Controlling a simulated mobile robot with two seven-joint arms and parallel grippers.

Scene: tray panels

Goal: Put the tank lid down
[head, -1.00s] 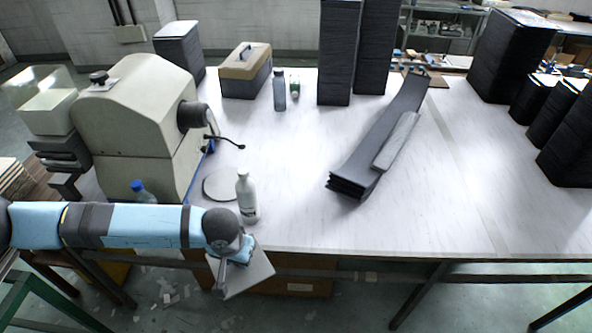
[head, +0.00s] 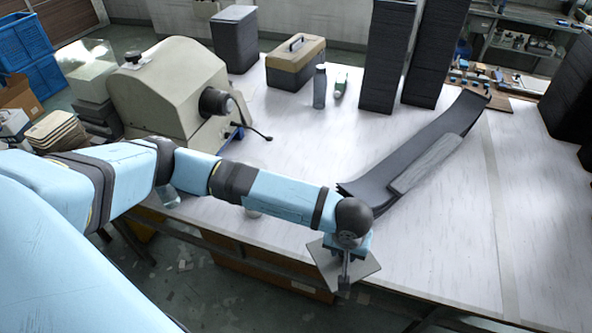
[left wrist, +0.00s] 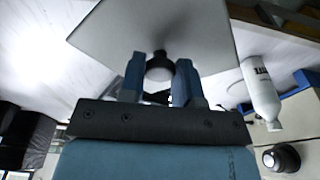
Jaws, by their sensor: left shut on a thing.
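The tank lid is a thin grey square plate (head: 325,263) with a knob. My left gripper (head: 345,272) is shut on it, in front of the table's near edge in the head view. In the left wrist view the lid (left wrist: 210,30) spans the top, and the two fingers (left wrist: 159,82) close on its round knob. A clear box-shaped tank (head: 90,58) stands at the left beside the beige machine (head: 170,80). My right gripper is in neither view.
The white table (head: 440,225) has bare room to the right of the lid. Dark stacked panels (head: 385,190) lie behind the gripper. A white bottle shows in the left wrist view (left wrist: 262,92); my arm mostly hides it in the head view. A toolbox (head: 283,68) stands at the back.

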